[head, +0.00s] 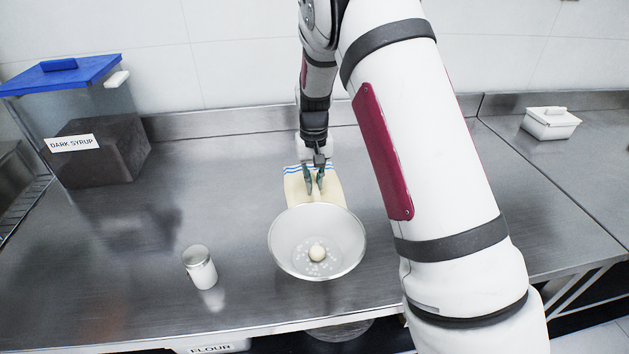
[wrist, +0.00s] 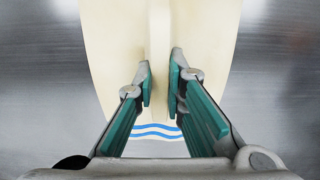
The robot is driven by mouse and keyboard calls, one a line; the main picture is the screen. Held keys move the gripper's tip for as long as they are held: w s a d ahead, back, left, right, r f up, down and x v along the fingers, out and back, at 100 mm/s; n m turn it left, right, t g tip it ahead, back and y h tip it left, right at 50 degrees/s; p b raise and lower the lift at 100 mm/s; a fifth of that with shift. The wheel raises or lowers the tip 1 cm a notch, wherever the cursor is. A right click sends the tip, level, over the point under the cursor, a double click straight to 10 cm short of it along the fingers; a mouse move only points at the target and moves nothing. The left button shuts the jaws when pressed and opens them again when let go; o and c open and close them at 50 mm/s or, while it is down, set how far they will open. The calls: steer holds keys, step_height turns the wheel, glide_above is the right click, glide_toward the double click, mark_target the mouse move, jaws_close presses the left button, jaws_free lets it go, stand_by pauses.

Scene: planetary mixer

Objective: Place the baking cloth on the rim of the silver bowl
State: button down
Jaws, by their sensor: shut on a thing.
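The baking cloth (head: 297,188) is cream with blue stripes at its far end. It lies on the steel counter just behind the silver bowl, and its near part seems to meet or pass behind the bowl's far rim. The silver bowl (head: 343,262) stands upright with a pale ball and small white bits inside. My gripper (head: 314,192) points down at the cloth's middle. In the wrist view my gripper (wrist: 160,82) is shut on a raised fold of the cloth (wrist: 205,45), the fold running between the fingers. The bowl is not in the wrist view.
A blue-lidded container labelled dark syrup (head: 100,150) is at the back left. A white lidded dish (head: 550,123) sits far right. Counter between syrup and bowl is clear.

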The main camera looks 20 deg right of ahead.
steer(key=shift+f, duration=0.2)
steer(key=c, duration=1.7)
jaws_free()
steer(key=shift+o, duration=0.2)
